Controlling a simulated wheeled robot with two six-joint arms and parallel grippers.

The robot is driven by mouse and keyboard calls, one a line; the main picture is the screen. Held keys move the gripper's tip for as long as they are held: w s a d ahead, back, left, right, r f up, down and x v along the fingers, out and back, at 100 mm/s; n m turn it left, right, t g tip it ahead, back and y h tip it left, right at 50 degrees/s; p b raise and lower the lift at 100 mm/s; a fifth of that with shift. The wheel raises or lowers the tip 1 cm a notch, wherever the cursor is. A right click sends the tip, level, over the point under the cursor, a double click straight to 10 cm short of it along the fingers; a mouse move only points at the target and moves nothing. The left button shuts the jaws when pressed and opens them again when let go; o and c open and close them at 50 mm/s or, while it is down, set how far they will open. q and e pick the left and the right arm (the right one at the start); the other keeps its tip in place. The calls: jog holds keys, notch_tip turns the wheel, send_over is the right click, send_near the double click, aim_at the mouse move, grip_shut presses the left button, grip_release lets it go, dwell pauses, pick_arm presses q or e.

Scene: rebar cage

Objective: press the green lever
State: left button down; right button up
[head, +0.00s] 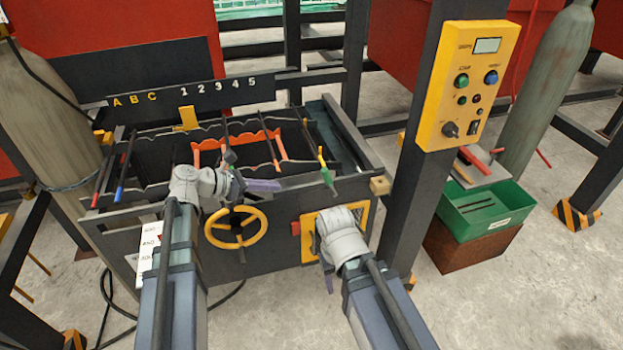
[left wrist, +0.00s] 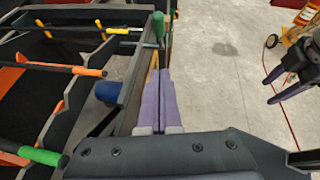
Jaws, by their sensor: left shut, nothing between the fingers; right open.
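The green lever (head: 329,183) hangs at the right front of the dark bench, below a rod with a yellow part. In the left wrist view its green handle (left wrist: 158,28) stands just beyond my fingertips, with a gap between. My left gripper (head: 278,186) has purple fingers, shut and empty, pointing right toward the lever over the bench's front edge. In the left wrist view its fingers (left wrist: 158,72) lie side by side. My right gripper (head: 326,278) is low before the yellow-framed panel, partly hidden by its wrist; it shows open in the left wrist view (left wrist: 276,88).
A yellow handwheel (head: 237,228) is on the bench front, below my left gripper. Another green-ended rod (left wrist: 40,156) and orange-ended rods lie across the bench. A dark post with a yellow control box (head: 467,85) stands right of the lever. A green bin (head: 487,210) stands further right.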

pick_arm(q)
jog(key=d+r+b+x, duration=0.1)
jog(key=r+b+x, duration=0.1)
jog(key=x, duration=1.1)
jog(key=shift+w+r+b, duration=0.2)
jog(key=shift+w+b, duration=0.1)
jog(key=shift+b, duration=0.15)
